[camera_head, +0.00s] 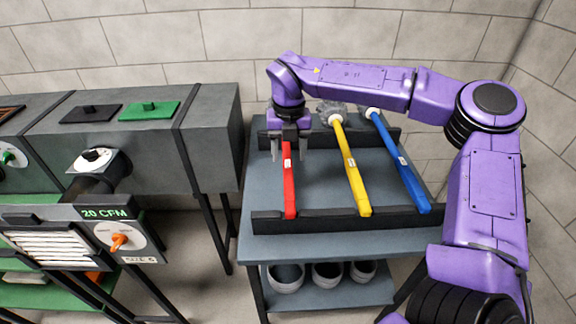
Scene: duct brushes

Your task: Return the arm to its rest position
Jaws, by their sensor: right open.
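My right arm comes in from the right and arches over the grey table. My right gripper (290,158) points down with its fingers apart, over the far end of the red brush handle (290,190). The fingers lie on either side of the handle in the picture; whether they touch it I cannot tell. The red brush's head is hidden behind the gripper. The yellow brush (351,170) and the blue brush (400,165) lie to the right, slanting across the table rack. My left gripper is out of view.
The table (315,242) has a dark front rail (335,219) under the handles. White buckets (327,274) stand on the shelf below. A grey duct (145,150) with a green hatch (149,111) and a 20 CFM panel (115,235) stand left. A block wall closes the back.

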